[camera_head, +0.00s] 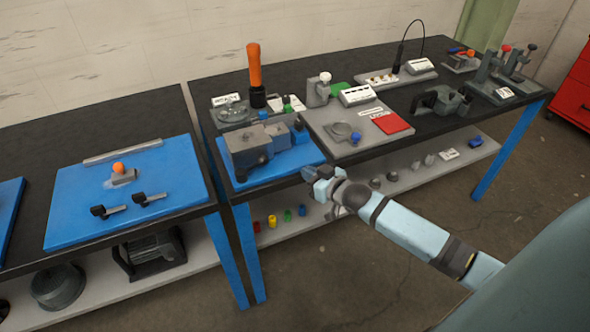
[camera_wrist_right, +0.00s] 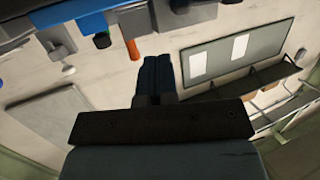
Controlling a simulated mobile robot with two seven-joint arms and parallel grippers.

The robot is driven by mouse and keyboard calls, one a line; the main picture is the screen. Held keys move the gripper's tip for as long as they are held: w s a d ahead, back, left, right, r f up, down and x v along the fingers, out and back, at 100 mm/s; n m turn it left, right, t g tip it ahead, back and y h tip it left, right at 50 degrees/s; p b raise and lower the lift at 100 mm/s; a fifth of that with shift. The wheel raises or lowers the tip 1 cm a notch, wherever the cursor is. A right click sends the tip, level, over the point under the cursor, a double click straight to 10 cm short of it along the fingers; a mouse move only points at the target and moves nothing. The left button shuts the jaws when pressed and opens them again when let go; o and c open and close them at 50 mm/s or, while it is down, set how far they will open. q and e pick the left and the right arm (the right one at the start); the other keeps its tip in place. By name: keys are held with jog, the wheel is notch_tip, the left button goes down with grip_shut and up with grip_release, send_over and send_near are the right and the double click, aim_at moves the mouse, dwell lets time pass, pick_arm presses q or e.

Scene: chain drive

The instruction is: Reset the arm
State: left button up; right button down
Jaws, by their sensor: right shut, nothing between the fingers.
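My right arm (camera_head: 410,228) comes in from the lower right of the head view. My right gripper (camera_head: 315,178) is at its end, in front of the near edge of the workbench, close to the blue mat with grey blocks. In the right wrist view the two blue fingers (camera_wrist_right: 160,76) lie together with nothing between them. The wrist view looks out over the room, tilted, with walls and a board. My left gripper is not in the head view.
The long black workbench (camera_head: 420,95) holds grey blocks (camera_head: 248,150), an orange-handled tool (camera_head: 255,75), a red square (camera_head: 391,122) and several fixtures. A second table at left has a blue mat (camera_head: 90,185). Coloured pieces (camera_head: 287,216) stand on the lower shelf. The floor (camera_head: 400,290) is clear.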

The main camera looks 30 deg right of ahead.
jog(key=shift+v, duration=0.75)
jog(key=shift+d, duration=0.1)
jog(key=s+a+f+g+p, duration=0.2)
jog(key=s+a+p, duration=0.1)
jog(key=s+a, duration=0.6)
jog(key=s+a+f+g+p, duration=0.2)
jog(key=s+a, duration=0.7)
jog(key=s, duration=0.6)
jog(key=f+p, duration=0.1)
jog(key=p, duration=0.1)
jog(key=shift+a+f+n+p, duration=0.25)
jog(key=shift+n+p, duration=0.05)
